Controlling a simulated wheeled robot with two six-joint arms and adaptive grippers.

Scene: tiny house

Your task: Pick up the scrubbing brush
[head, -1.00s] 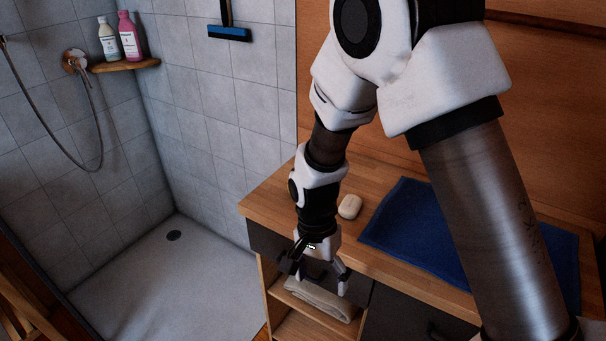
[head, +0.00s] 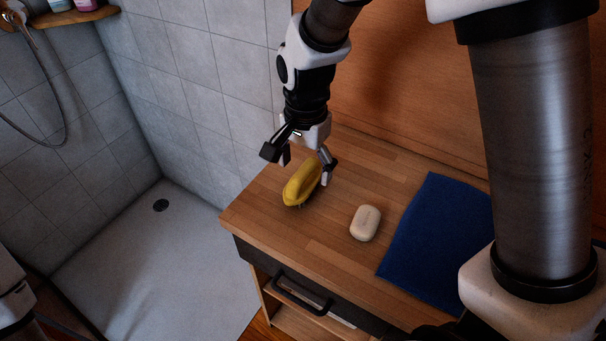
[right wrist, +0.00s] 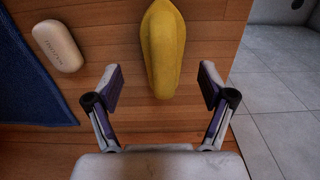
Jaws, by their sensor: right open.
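The scrubbing brush (head: 303,183) has a yellow body and lies on the wooden countertop near its left end. It also shows in the right wrist view (right wrist: 162,48), upper middle, ahead of the fingertips and roughly between their lines. My right gripper (head: 300,165) is open and empty, above and just behind the brush in the head view. Its two fingers show in the right wrist view (right wrist: 162,86), spread wider than the brush. I cannot tell the exact height gap. My left gripper is not in view.
A cream soap bar (head: 365,223) lies right of the brush, beside a blue towel (head: 437,240). The wooden countertop (head: 285,235) ends at its left edge by the shower floor (head: 165,270). A tiled wall (head: 235,110) stands behind. A drawer with a dark handle (head: 300,293) is below.

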